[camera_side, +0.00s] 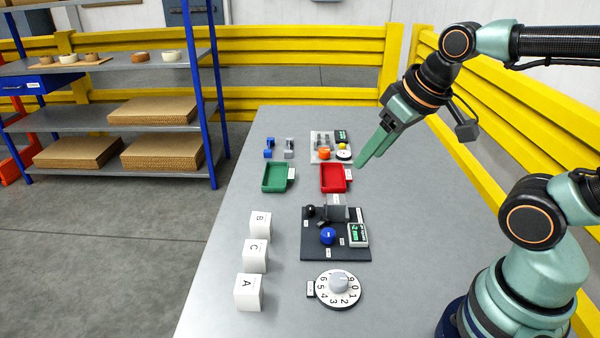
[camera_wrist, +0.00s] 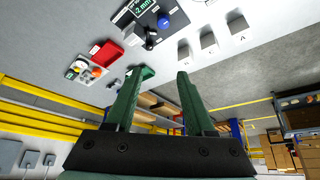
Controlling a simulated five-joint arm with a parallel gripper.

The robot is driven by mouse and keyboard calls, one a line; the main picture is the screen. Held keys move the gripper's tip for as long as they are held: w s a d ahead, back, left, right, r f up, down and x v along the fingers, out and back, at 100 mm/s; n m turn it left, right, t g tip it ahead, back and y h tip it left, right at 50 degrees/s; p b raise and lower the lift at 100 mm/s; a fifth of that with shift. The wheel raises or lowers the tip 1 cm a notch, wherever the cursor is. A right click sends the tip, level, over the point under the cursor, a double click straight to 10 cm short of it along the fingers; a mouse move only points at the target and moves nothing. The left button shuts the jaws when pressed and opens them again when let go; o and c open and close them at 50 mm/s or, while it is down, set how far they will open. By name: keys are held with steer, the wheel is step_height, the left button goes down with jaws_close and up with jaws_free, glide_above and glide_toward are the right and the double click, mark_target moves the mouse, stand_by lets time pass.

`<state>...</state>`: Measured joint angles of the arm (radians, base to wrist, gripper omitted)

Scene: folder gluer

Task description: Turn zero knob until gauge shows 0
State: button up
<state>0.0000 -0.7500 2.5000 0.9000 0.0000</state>
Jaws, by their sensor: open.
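A dark plate (camera_side: 312,252) in the side view carries a blue knob (camera_side: 328,236), a small black knob (camera_side: 309,211) and a gauge with a green display (camera_side: 357,234). In the wrist view the gauge display (camera_wrist: 143,9) appears to read -2 mm, with the blue knob (camera_wrist: 165,22) beside it. The labels are too small to tell which knob is the zero knob. My gripper (camera_side: 361,163) is above the table, by the right side of the red tray, apart from the dark plate. Its fingers (camera_wrist: 158,74) are spread and empty in the wrist view.
A red tray (camera_side: 334,188) and green tray (camera_side: 276,188) lie beyond the dark plate. A light plate with orange and yellow knobs (camera_side: 343,141) is farther back. White blocks (camera_side: 255,257) and a numbered dial (camera_side: 339,282) are nearer. The table's right side is clear.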

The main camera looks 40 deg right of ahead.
steer(key=shift+c, duration=0.7)
steer(key=m+g, duration=0.5)
steer(key=g, duration=0.1)
glide_above(310, 207)
step_height(310, 207, down, 12)
steer(key=r, duration=0.1)
step_height(310, 207, down, 12)
steer(key=shift+f, duration=0.2)
steer(key=shift+n, duration=0.3)
jaws_close()
